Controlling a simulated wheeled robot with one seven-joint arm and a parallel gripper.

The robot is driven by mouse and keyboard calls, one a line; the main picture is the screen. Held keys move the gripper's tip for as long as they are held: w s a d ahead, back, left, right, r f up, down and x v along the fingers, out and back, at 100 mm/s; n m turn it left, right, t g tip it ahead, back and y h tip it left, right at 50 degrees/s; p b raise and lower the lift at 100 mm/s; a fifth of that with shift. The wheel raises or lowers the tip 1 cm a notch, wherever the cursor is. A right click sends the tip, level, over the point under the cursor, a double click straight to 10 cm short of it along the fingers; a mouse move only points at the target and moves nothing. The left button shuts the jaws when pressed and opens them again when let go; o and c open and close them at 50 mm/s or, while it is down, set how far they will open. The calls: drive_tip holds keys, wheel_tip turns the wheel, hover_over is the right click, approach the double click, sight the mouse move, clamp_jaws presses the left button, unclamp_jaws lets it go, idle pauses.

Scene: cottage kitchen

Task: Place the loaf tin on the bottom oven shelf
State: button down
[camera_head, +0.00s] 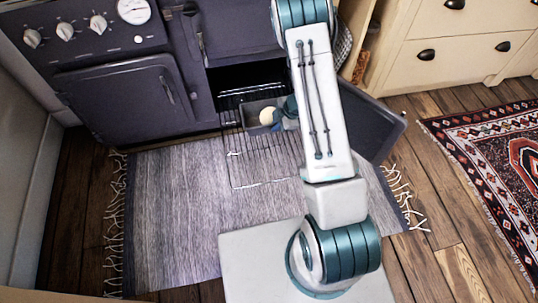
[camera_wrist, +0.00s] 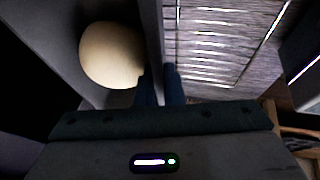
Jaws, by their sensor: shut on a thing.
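The grey loaf tin (camera_head: 250,113) is at the front of the dark oven opening, with a round cream ball (camera_head: 268,116) inside it. My gripper (camera_head: 283,117) is shut on the tin's right wall, partly hidden by my arm. In the wrist view the tin wall (camera_wrist: 154,35) runs between the two fingers (camera_wrist: 160,86), and the ball (camera_wrist: 112,55) lies inside beside them. A wire oven shelf (camera_head: 262,184) sticks out of the oven over the rug, and the tin is over its inner part. Its wires (camera_wrist: 205,38) also show in the wrist view. I cannot tell whether the tin touches the shelf.
The open oven door (camera_head: 374,131) stands to the right, behind my arm. A closed oven door (camera_head: 125,103) and knobs are on the left. A grey fringed rug (camera_head: 175,210) covers the floor in front. Cream drawers (camera_head: 455,55) are at the right.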

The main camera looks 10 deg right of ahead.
drive_tip(key=s+a+f+b, duration=0.1)
drive_tip(key=s, duration=0.1)
drive_tip(key=s+a+f+b, duration=0.1)
drive_tip(key=s+f, duration=0.1)
drive_tip(key=s+a+f+b, duration=0.1)
drive_tip(key=s+b, duration=0.1)
drive_tip(key=shift+a+f, duration=0.2)
drive_tip(key=shift+a, duration=0.2)
drive_tip(key=shift+s+f+b, duration=0.1)
drive_tip(key=shift+f+b, duration=1.3)
drive_tip(key=shift+f, duration=0.65)
drive_tip(key=c, duration=1.5)
unclamp_jaws()
drive_tip(key=shift+c, duration=0.2)
drive_tip(key=shift+r, duration=0.1)
